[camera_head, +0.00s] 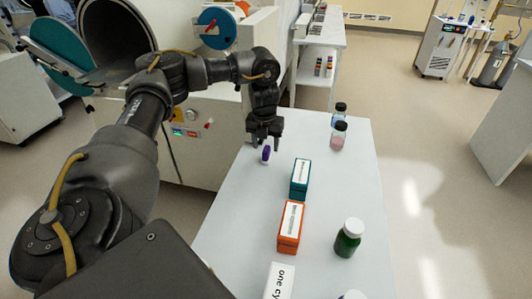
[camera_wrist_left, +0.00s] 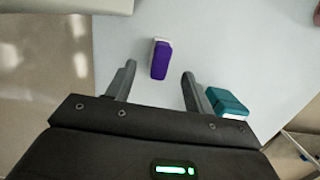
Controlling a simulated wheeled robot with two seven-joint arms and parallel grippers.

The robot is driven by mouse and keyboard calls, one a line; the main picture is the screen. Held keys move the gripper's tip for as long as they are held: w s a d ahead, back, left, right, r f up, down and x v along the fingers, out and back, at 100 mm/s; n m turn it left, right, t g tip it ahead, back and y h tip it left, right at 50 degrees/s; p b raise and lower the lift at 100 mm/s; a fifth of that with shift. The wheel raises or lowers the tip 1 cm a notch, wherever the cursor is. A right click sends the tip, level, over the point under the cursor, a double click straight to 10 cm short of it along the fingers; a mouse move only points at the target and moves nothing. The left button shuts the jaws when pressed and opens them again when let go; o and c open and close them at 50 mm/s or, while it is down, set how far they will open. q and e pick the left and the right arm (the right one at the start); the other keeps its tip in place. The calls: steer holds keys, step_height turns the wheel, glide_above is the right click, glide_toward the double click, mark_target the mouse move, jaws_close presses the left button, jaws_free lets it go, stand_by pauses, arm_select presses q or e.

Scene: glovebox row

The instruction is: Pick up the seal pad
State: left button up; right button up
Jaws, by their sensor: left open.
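The seal pad looks to be the small purple piece with a pale backing (camera_head: 265,154), standing on the white table near its far left edge. In the left wrist view the purple pad (camera_wrist_left: 160,60) lies just beyond the fingertips, roughly between their lines and apart from both. My left gripper (camera_head: 265,141) points down above the pad. It is open and empty; its two spread fingers (camera_wrist_left: 158,77) also show in the left wrist view. My right gripper is in neither view.
A teal box (camera_head: 300,180) stands close to the right of the pad, near the right finger. An orange box (camera_head: 291,228), a green bottle (camera_head: 348,238) and two small bottles (camera_head: 338,136) stand on the white table (camera_head: 240,230). A glovebox with a round port stands left.

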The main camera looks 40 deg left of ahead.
mark_target(266, 149)
arm_select(q)
steer(key=f, duration=0.1)
steer(key=f+b, duration=0.1)
steer(key=f, duration=0.1)
steer(key=w+f, duration=0.1)
steer(key=shift+a+f, duration=0.3)
steer(key=shift+f, duration=0.4)
steer(key=shift+r, duration=0.1)
